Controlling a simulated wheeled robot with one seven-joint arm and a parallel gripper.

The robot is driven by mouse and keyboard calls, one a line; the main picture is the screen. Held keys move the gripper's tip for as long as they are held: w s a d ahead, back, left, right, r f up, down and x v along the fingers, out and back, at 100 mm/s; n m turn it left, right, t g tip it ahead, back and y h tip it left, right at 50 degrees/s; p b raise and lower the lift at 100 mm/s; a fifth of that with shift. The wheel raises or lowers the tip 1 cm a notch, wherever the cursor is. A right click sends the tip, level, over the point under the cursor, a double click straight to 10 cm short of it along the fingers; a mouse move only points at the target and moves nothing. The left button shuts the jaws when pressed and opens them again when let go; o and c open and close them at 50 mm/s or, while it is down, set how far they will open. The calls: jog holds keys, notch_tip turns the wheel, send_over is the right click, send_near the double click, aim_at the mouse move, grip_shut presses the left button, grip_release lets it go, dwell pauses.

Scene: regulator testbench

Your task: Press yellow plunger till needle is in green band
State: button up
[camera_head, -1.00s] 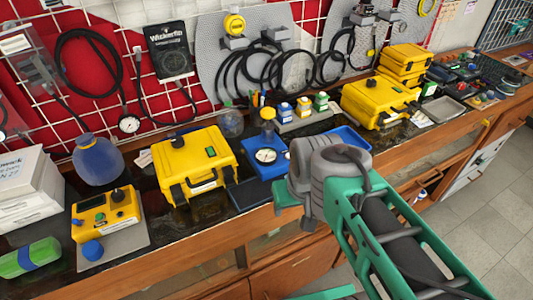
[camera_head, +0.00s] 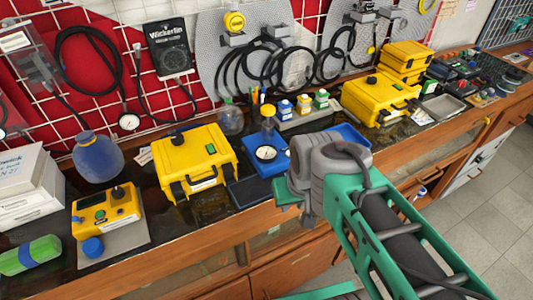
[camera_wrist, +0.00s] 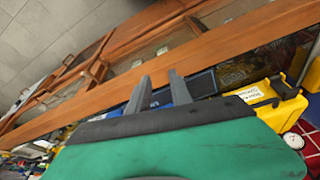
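The yellow plunger (camera_head: 267,124) stands upright with a clear part below it, on a blue base (camera_head: 257,170) on the bench. A round white-faced gauge (camera_head: 265,153) sits in front of the plunger on that base. The needle and green band are too small to read. My gripper (camera_head: 283,192) is at the bench's front edge, just right of and in front of the base, apart from the plunger. In the wrist view its two grey fingers (camera_wrist: 160,84) are parted with nothing held between them. Blue surfaces show behind the fingers; the plunger cannot be made out there.
A blue tray (camera_head: 352,140) lies behind my arm. Small bottles (camera_head: 303,104) stand behind the base. Another yellow case (camera_head: 378,101) is farther right. The air above the plunger looks clear.

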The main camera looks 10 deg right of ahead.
grip_shut()
dwell(1.2)
